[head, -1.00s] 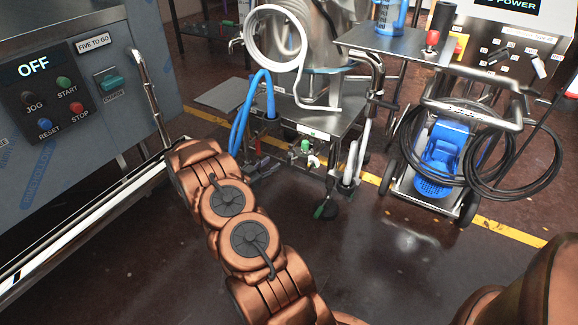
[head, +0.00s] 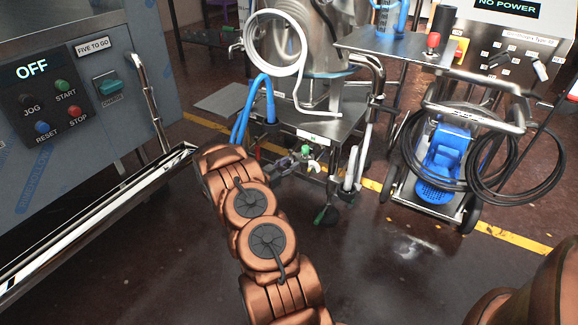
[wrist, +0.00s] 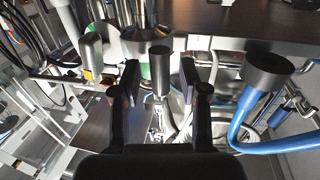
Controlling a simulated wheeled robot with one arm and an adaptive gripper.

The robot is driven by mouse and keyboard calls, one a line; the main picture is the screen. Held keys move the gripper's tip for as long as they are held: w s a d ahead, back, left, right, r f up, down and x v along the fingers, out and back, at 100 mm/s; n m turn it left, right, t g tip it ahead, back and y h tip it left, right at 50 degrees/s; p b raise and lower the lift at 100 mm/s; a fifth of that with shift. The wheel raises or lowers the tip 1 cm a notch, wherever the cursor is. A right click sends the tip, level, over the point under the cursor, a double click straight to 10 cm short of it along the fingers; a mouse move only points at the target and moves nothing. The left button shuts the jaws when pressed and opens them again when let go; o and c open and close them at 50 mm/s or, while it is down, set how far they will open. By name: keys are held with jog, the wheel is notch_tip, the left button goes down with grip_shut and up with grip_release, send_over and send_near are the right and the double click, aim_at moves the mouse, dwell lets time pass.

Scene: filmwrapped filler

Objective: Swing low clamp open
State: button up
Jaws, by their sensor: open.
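My gripper (wrist: 160,82) is open in the wrist view, a dark finger on each side. A dark upright cylindrical handle (wrist: 160,58) shows between the fingertips; I cannot tell whether either finger touches it. A metal fitting with a green part (wrist: 146,71) stands just behind it. In the head view my gripper (head: 290,160) is small, at the low front of the steel cart, beside a green-topped fitting (head: 306,151) with a pale metal piece (head: 315,166). I cannot make out which part is the clamp, or its state.
The steel cart (head: 330,128) carries a coiled white hose (head: 249,45). Blue hoses (head: 243,112) hang at its left; one blue hose (wrist: 240,128) shows at right in the wrist view. A blue washer unit (head: 442,152) stands right. A steel rail (head: 95,225) runs left. The front floor is clear.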

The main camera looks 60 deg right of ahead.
jog(key=shift+d, duration=0.2)
jog(key=shift+c, duration=0.3)
grip_shut()
dwell(0.3)
